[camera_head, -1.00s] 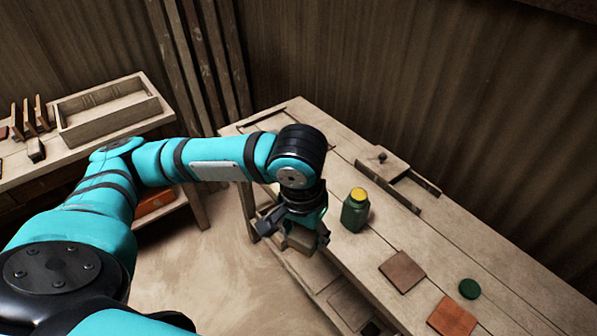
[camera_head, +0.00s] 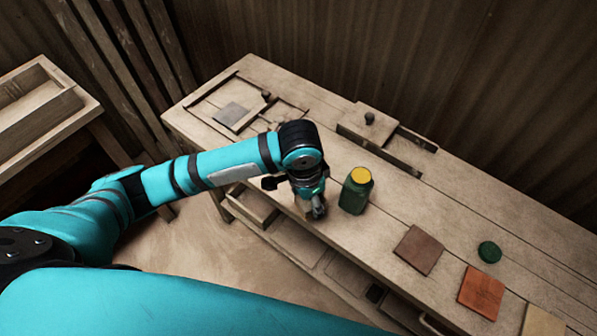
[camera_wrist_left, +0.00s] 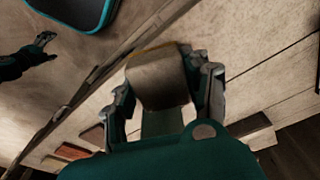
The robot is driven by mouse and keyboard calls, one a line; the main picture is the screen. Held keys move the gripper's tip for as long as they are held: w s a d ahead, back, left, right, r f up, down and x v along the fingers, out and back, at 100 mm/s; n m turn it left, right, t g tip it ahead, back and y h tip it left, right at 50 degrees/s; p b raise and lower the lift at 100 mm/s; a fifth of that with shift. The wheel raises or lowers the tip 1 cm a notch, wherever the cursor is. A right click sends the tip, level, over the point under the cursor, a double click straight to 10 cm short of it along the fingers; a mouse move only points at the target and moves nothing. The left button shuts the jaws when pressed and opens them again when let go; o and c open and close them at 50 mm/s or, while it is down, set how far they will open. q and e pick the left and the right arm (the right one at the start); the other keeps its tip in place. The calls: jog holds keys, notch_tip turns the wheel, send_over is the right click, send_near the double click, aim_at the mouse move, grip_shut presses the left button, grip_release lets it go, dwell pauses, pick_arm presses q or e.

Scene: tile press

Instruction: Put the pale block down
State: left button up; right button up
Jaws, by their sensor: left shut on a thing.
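My left gripper (camera_head: 311,208) is over the front edge area of the workbench (camera_head: 455,215), just left of the green jar. It is shut on the pale block, which is mostly hidden by the fingers in the head view. In the left wrist view the pale block (camera_wrist_left: 158,82) sits between the two fingers of the left gripper (camera_wrist_left: 163,90). I cannot tell whether the block touches the bench. A dark and teal gripper, seemingly my right one (camera_wrist_left: 38,50), shows small at the left of the wrist view; its jaws are unclear.
The green jar (camera_head: 355,195) with a yellow top stands close beside the left gripper. A brown tile (camera_head: 419,249), an orange tile (camera_head: 481,292) and a green disc (camera_head: 489,251) lie to the right. A grey tile (camera_head: 231,114) lies at the far left, with bare wood nearby.

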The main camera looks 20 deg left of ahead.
pick_arm(q)
jog(key=w+a, duration=0.1)
jog(key=w, duration=0.2)
jog(key=w+a, duration=0.2)
jog(key=w, duration=0.1)
jog(key=w+a+f+p, duration=0.1)
jog(key=w+a, duration=0.1)
jog(key=w, duration=0.1)
jog(key=shift+a, duration=0.2)
jog(key=shift+w+a, duration=0.15)
jog(key=shift+w, duration=0.1)
notch_tip(320, 180, down, 3)
jog(key=shift+a+r+p, duration=0.1)
jog(key=shift+r+p, duration=0.05)
jog(key=shift+p, duration=0.3)
jog(key=shift+f, duration=0.45)
pick_arm(e)
jog(key=shift+w+a+r, duration=0.3)
jog(key=shift+w+r, duration=0.1)
jog(key=shift+r, duration=0.2)
jog(key=shift+w+a+r, duration=0.3)
jog(key=shift+w+r, duration=0.05)
jog(key=shift+r, duration=0.2)
pick_arm(q)
jog(key=shift+f, duration=0.1)
jog(key=o, duration=1.1)
